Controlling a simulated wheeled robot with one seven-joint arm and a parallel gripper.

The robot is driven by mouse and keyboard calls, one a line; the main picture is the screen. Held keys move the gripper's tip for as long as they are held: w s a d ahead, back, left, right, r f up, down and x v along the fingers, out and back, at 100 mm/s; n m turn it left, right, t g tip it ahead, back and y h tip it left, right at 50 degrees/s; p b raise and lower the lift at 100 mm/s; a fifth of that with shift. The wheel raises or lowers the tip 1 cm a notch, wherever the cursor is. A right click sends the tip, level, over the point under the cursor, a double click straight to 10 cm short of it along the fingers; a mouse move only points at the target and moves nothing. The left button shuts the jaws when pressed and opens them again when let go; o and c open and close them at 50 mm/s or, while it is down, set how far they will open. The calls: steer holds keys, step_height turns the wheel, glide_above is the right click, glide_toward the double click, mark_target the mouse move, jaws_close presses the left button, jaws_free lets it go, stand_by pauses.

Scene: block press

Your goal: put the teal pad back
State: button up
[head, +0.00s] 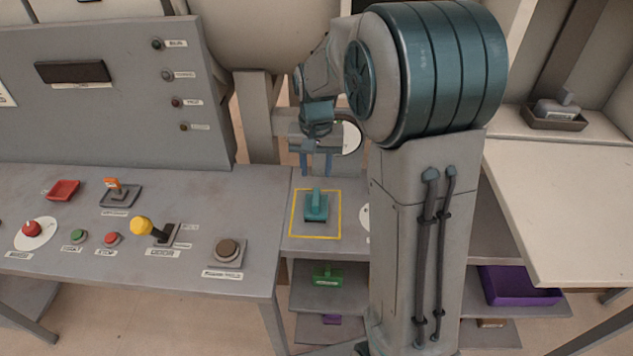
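The teal pad (316,208) has an upright handle and sits inside a yellow square outline (296,234) on the small grey table in the middle. My gripper (317,172) is above and slightly behind the pad, with its two blue fingers pointing down and a gap between them. Nothing shows between the fingers. My arm hides part of the table to the right of the pad.
Below the pad, shelves hold a green pad (327,274) and a purple pad (332,320). A purple tray (518,290) is at right; a grey pad (558,108) sits in a brown tray (536,122) at upper right.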

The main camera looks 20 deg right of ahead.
steer(key=s+r+n+t, duration=0.1)
steer(key=s+r+n, duration=0.1)
steer(key=s, duration=0.8)
steer(key=s+r+n+t, duration=0.1)
steer(key=s+r+t, duration=0.1)
steer(key=s, duration=0.9)
steer(key=shift+s+r+n, duration=0.15)
steer(key=shift+r+n, duration=0.25)
steer(key=shift+r, duration=0.45)
steer(key=shift+d, duration=0.1)
